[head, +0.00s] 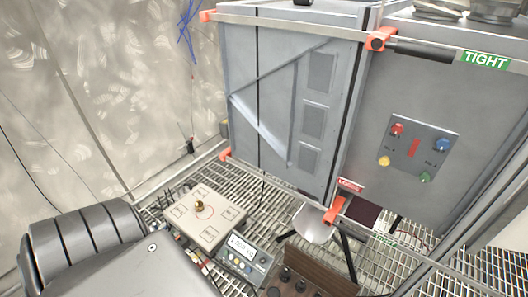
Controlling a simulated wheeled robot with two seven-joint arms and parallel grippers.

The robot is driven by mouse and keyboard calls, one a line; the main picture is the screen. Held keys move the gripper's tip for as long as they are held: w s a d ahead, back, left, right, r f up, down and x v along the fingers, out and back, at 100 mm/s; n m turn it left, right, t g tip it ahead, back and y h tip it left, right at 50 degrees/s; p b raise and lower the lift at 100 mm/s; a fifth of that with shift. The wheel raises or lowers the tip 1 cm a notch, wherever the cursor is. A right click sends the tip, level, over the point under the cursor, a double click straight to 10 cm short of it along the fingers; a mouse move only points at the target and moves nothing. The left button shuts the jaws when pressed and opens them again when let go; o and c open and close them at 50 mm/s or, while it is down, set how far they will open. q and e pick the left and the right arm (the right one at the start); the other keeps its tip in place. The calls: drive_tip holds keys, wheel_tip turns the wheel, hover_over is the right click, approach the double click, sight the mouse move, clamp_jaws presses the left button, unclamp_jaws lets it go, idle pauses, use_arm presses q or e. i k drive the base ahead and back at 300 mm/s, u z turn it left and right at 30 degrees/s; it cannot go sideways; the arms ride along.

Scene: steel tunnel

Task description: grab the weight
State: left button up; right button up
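A small brass-coloured piece (201,207), which looks like a weight, stands near the middle of a beige square plate (226,213) with outlined boxes on it. A brown box (318,272) at the bottom edge holds several dark knobbed pieces (285,274) that also look like weights; its lower part is cut off by the frame. I cannot tell which one is the task's weight. A large grey ribbed part at the lower left looks like my own arm. Neither gripper shows in the head view.
A grey unit with a small display and buttons (243,254) sits between the plate and the brown box. A tall grey cabinet (285,100) with orange corners stands behind. A button panel (417,152) is on the right. The floor is steel grating (262,205).

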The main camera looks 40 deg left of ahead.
sight(199, 206)
drive_tip(key=z, duration=0.7)
drive_tip(key=k, duration=1.1)
drive_tip(key=u, duration=1.4)
drive_tip(key=i, duration=0.5)
drive_tip(key=u, duration=0.1)
